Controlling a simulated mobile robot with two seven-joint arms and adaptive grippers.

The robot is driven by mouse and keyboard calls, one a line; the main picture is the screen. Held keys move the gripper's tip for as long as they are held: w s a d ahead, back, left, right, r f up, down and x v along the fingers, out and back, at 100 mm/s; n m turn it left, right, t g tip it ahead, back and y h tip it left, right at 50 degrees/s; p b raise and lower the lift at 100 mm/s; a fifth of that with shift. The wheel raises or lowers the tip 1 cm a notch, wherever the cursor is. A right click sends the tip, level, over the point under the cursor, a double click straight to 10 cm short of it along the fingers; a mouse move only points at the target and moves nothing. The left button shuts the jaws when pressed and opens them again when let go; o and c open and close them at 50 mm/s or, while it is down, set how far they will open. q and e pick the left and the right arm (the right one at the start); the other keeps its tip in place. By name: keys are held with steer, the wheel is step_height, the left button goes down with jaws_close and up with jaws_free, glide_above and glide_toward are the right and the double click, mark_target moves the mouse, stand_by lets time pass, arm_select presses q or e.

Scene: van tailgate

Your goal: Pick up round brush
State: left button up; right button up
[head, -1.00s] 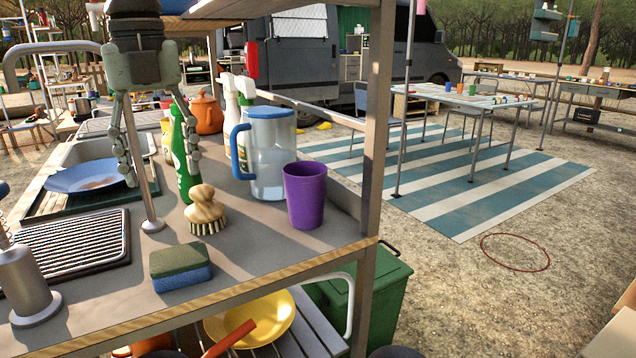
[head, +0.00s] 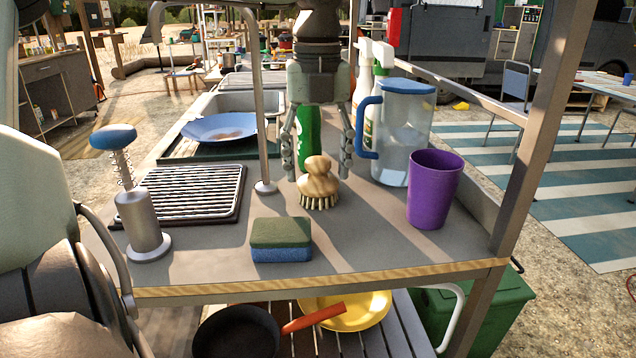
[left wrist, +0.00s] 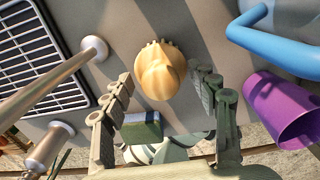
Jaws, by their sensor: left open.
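The round brush (head: 318,184) has a wooden knob and pale bristles. It stands upright on the grey counter, bristles down, behind the sponge. My left gripper (head: 318,172) hangs from above, pointing down with its fingers spread on either side of the brush knob in the head view. It is open and empty. In the left wrist view the brush (left wrist: 160,72) shows ahead of the open fingertips (left wrist: 165,90), near the middle, and apart from both fingers. My right gripper is not in view.
A green-and-blue sponge (head: 281,240) lies in front of the brush. A purple cup (head: 433,190) and a blue-lidded jug (head: 403,135) stand to the right. A faucet post (head: 257,120) and dish rack (head: 195,193) are to the left. A green bottle (head: 306,135) stands behind.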

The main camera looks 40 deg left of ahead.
arm_select(q)
steer(key=shift+c, duration=0.4)
steer(key=c, duration=1.2)
step_height(320, 180, up, 11)
steer(key=shift+w+f, duration=0.1)
steer(key=shift+f, duration=0.05)
step_height(320, 180, up, 16)
steer(key=p, duration=0.3)
glide_above(318, 157)
steer(key=shift+d+r, duration=0.1)
steer(key=shift+r, duration=0.55)
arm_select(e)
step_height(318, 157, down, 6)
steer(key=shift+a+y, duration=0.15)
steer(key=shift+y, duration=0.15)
